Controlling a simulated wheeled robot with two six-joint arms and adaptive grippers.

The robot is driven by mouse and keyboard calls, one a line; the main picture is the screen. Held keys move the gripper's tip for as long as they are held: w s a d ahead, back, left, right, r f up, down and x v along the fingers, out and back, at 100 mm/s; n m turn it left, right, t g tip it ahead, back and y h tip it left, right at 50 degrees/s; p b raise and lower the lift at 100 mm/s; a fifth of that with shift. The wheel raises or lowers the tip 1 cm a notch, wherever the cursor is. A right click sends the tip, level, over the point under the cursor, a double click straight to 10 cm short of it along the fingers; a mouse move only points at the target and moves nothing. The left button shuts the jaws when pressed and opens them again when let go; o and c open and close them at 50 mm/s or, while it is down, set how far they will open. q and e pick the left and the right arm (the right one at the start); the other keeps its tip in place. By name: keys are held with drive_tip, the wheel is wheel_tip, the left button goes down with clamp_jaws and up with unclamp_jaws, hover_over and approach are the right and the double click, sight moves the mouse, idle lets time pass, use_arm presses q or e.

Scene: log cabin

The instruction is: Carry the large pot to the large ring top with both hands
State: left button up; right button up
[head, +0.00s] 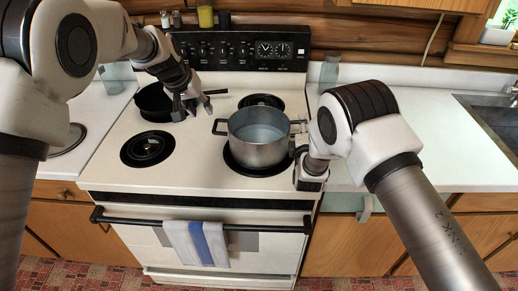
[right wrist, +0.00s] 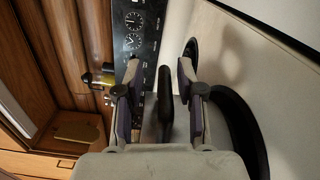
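The large silver pot (head: 257,150) stands upright on the front right burner, its inside looking pale blue. Its left dark handle (head: 219,127) is free, and its right handle (head: 298,123) points towards my right arm. My left gripper (head: 194,108) is open and empty, above the stove to the upper left of the pot, apart from its handle. My right gripper (head: 301,160) is at the pot's right side, partly hidden by my arm. In the right wrist view its fingers (right wrist: 159,72) are apart, with a dark bar, probably the handle, showing between them.
A black frying pan (head: 153,103) sits on the back left burner. The front left burner (head: 147,148) and back right burner (head: 261,101) are bare. A glass jar (head: 329,72) stands on the right counter (head: 430,125). A towel (head: 203,243) hangs on the oven rail.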

drive_tip(key=shift+s+f, duration=0.1)
drive_tip(key=s, duration=0.7)
drive_tip(key=shift+a, duration=0.4)
drive_tip(key=shift+s, duration=0.1)
